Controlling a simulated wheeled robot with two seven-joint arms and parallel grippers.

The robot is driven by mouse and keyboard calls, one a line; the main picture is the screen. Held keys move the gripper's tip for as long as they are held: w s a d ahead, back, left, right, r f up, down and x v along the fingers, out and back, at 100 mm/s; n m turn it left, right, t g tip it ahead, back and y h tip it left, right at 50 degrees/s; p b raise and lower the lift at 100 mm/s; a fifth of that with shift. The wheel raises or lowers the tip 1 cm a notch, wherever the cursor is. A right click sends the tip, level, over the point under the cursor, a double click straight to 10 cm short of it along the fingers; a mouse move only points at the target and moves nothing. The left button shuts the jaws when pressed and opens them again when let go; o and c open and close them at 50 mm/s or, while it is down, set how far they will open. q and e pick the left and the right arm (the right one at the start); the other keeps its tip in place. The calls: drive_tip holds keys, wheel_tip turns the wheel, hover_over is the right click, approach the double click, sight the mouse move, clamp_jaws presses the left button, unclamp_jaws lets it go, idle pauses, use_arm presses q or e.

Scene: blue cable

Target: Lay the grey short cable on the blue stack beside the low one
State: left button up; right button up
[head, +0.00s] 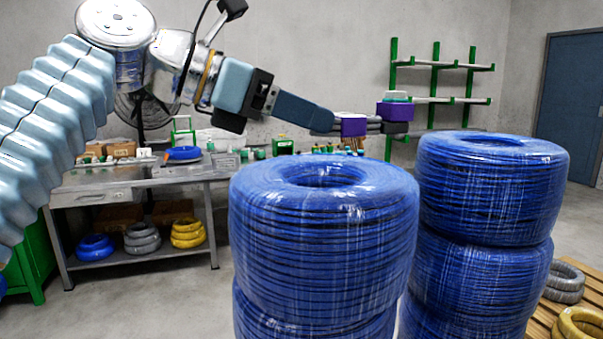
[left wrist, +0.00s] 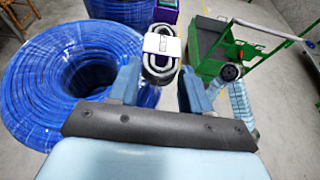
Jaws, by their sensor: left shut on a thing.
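Two blue stacks of wrapped cable coils show in the head view: a nearer one (head: 325,235) in the middle and another (head: 490,195) at the right. The nearer stack's top sits lower in the picture; I cannot tell which is really lower. My left gripper (head: 372,123) is at the height of the stack tops in that picture, pointing right. It is shut on the grey short cable (left wrist: 160,52), a looped bundle with a white band between the fingers. In the left wrist view a broad blue coil (left wrist: 62,75) lies below and left. My right gripper is not seen.
A workbench (head: 140,178) with small goods stands behind, with coils on its lower shelf. A green-posted rack (head: 436,98) is against the wall. A wooden pallet (head: 560,312) with coils is at right. The left wrist view shows a green cart (left wrist: 222,55).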

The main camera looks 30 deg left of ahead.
use_arm(q)
hover_over(300, 195)
drive_tip(key=s, duration=0.1)
drive_tip(key=f, duration=0.4)
drive_tip(key=shift+s+d+b, duration=0.1)
drive_tip(key=shift+d+b, duration=0.2)
drive_tip(key=shift+d, duration=0.05)
drive_tip(key=f, duration=0.1)
drive_tip(key=w+f+b, duration=0.1)
drive_tip(key=a+f, duration=0.1)
drive_tip(key=shift+w+f, duration=0.2)
drive_tip(key=shift+f, duration=0.2)
drive_tip(key=shift+d+f+b, duration=0.1)
drive_tip(key=shift+f+b, duration=0.25)
drive_tip(key=shift+f, duration=0.15)
drive_tip(key=shift+s, duration=0.1)
drive_tip(key=shift+f, duration=0.15)
drive_tip(key=o, duration=1.1)
